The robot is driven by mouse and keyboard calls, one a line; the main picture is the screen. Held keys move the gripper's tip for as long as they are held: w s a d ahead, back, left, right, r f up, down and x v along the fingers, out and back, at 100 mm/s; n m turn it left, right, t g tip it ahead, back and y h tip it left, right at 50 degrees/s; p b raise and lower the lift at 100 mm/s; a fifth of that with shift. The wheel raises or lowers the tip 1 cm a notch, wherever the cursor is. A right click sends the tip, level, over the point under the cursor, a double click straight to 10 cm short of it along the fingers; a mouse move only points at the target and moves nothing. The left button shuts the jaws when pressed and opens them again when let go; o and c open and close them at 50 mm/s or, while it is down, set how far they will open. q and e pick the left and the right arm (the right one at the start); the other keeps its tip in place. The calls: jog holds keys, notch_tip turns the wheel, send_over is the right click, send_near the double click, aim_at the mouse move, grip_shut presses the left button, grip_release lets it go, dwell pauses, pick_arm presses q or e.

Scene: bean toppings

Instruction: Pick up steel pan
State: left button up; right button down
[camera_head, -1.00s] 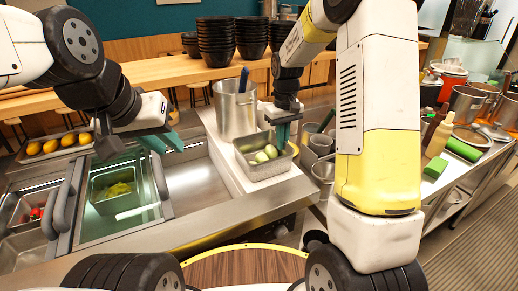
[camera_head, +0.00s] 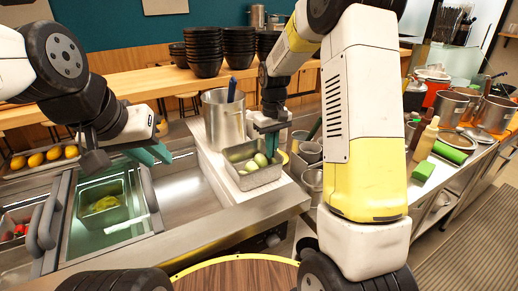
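The steel pan (camera_head: 262,179) is a small rectangular metal container with pale green round pieces in it. It sits on the white counter strip in front of a tall steel pot. My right gripper (camera_head: 271,142) points down at the pan's far right side, with its teal fingers at the rim. One finger reaches down at the inner side; I cannot tell whether they are closed on the rim. My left gripper (camera_head: 158,154) is above the steel counter wells at the left, its teal fingers slightly apart with nothing between them.
The tall steel pot (camera_head: 223,122) stands close behind the pan. A pan with green food (camera_head: 103,211) sits in a glass-covered well at the left. Lemons (camera_head: 45,157) lie on a tray at the far left. Steel containers (camera_head: 309,152) stand right of the pan. Black bowls (camera_head: 203,50) are stacked behind.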

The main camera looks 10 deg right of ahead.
jog(key=shift+r, duration=1.3)
jog(key=s+a+r, duration=0.2)
jog(key=s+a, duration=0.7)
jog(key=s, duration=0.3)
jog(key=shift+s+a+r, duration=0.15)
jog(key=shift+s+a, duration=0.15)
jog(key=shift+a, duration=0.1)
jog(key=shift+r, duration=0.85)
